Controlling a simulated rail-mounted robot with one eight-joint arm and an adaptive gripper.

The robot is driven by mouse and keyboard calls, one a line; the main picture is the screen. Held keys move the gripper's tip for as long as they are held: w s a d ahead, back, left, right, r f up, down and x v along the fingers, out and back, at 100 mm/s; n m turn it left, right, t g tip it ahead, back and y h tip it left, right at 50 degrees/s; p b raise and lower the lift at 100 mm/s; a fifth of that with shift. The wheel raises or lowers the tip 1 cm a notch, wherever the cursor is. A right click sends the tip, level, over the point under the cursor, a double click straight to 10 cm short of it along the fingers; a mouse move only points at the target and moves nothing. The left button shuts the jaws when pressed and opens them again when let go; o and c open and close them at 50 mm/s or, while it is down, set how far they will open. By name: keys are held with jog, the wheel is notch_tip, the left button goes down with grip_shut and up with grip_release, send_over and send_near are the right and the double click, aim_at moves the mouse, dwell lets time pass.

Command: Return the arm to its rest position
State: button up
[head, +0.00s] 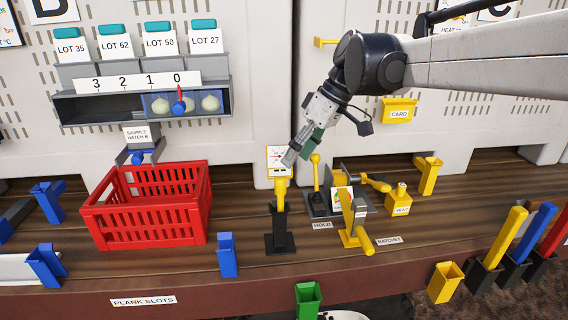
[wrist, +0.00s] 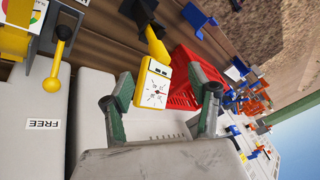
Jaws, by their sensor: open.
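My arm (head: 480,62) reaches in from the right in the head view, bent down at the wrist. My gripper (head: 292,155) is beside the yellow gauge on its black stand (head: 280,215), close to its white dial face. In the wrist view my gripper (wrist: 165,105) has its two green fingers spread apart. The white dial (wrist: 156,90) shows between and beyond them, and nothing is held. In the head view the fingertips overlap the dial's edge, and I cannot tell whether they touch it.
A red crate (head: 150,235) stands left of the gauge. A yellow-knobbed lever (head: 316,185), a ratchet handle (head: 358,235) and a yellow vent block (head: 399,200) stand to the right. Behind is a white panel with a shelf (head: 85,108) holding onions.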

jog(key=s+d+f+m+t+h+b, duration=0.2)
jog(key=s+d+f+m, duration=0.3)
jog(key=s+f, duration=0.3)
jog(key=s+d+f+m+t+h+b, duration=0.3)
jog(key=s+d+f, duration=0.5)
jog(key=s, duration=0.6)
jog(key=shift+s+d+f+m+t, duration=0.2)
jog(key=shift+s+f+m+t, duration=0.25)
jog(key=shift+m+t, duration=0.6)
jog(key=shift+r, duration=0.15)
